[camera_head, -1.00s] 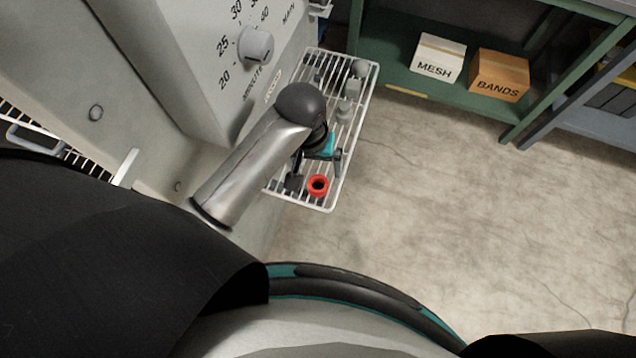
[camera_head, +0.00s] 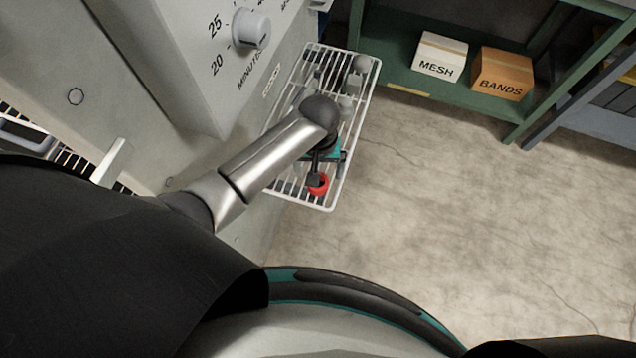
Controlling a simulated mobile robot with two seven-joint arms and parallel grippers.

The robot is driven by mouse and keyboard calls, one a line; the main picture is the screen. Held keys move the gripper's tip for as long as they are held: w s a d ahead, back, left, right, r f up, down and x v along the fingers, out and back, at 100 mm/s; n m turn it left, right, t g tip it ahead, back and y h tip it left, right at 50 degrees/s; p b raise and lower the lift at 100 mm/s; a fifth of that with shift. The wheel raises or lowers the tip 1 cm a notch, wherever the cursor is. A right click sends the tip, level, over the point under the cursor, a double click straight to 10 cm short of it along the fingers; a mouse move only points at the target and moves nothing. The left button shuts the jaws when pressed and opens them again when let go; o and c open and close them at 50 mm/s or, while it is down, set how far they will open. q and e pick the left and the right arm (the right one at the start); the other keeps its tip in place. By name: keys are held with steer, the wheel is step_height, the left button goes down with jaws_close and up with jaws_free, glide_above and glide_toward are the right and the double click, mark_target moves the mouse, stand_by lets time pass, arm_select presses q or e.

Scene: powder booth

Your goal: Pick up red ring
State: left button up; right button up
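The red ring (camera_head: 322,189) lies on the white wire rack (camera_head: 343,190), near the rack's front end. My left gripper (camera_head: 317,180) is over the ring, with a dark finger at or in front of the ring's middle and covering part of it. Whether the finger is inside the ring, touching it or just above it cannot be told. The other finger cannot be made out clearly, so the gripper's opening is unclear. My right gripper is not in view.
Grey fittings (camera_head: 345,107) and a round grey knob (camera_head: 361,64) sit farther back on the rack. A grey cabinet with a timer dial (camera_head: 250,29) stands to the left. Green shelving holds a MESH box (camera_head: 440,57) and a BANDS box (camera_head: 502,74). The floor on the right is clear.

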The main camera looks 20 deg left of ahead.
arm_select(q)
steer(key=f, duration=0.1)
steer(key=f+b, duration=0.1)
steer(key=f, duration=0.1)
steer(key=f+b, duration=0.1)
steer(key=f, duration=0.1)
steer(key=shift+s+f, duration=0.1)
steer(key=shift+s, duration=0.15)
steer(key=c, duration=1.5)
steer(key=shift+c, duration=0.3)
steer(key=shift+r, duration=0.2)
